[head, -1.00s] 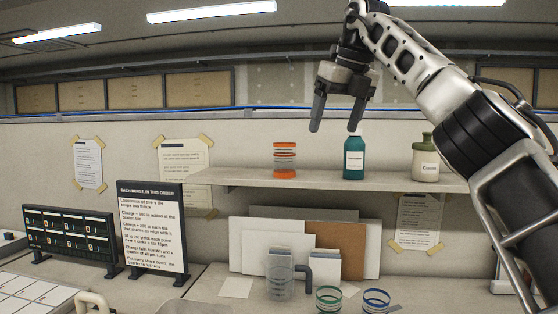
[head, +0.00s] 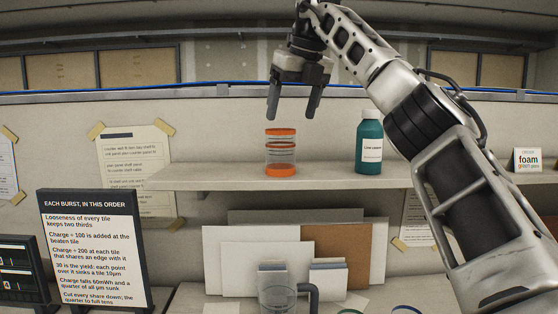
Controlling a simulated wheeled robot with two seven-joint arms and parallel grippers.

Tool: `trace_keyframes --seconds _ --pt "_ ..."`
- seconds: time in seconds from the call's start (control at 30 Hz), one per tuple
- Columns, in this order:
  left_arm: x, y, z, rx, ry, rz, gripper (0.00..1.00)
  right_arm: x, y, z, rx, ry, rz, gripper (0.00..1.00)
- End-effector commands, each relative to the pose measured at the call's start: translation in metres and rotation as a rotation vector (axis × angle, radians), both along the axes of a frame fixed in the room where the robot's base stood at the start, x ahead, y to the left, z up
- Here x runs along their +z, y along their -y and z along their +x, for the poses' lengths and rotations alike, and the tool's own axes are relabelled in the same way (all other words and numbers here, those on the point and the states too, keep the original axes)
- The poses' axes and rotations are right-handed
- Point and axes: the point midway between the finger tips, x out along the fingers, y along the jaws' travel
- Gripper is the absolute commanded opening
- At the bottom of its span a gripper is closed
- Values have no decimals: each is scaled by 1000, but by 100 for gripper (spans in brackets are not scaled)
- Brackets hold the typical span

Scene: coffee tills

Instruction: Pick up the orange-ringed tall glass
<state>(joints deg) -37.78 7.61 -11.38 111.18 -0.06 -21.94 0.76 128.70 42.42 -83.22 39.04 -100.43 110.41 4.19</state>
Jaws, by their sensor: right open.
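The orange-ringed tall glass (head: 281,153) stands upright on the wall shelf, clear-sided with orange bands at its top and base. My right gripper (head: 293,117) is open and empty, pointing down. In the picture its fingertips lie just above the glass's top rim, one near the left side and one to the right. The fingers do not visibly hold the glass, and the exact depth between them and it is hard to tell. My left gripper is not in view.
A teal bottle (head: 369,143) stands on the shelf (head: 220,178) to the right of the glass. My right forearm covers the shelf further right. A small "foam" sign (head: 527,160) is at far right. Below are boards (head: 262,249), a clear jug (head: 277,299) and a black sign (head: 95,250).

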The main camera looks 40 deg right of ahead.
Motion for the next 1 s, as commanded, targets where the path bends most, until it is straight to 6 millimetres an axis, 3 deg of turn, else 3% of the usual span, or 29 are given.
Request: trace_keyframes --seconds 0.1,0.43,0.7,1.0 --pt "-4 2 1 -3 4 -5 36 -27 2 10 1 -4 -1 77" --pt "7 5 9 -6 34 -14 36 -52 3 21 1 -2 -1 77" --pt "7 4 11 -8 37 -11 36 -87 5 37 1 -3 -1 77" --pt "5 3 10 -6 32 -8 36 -93 5 40 1 0 0 77"
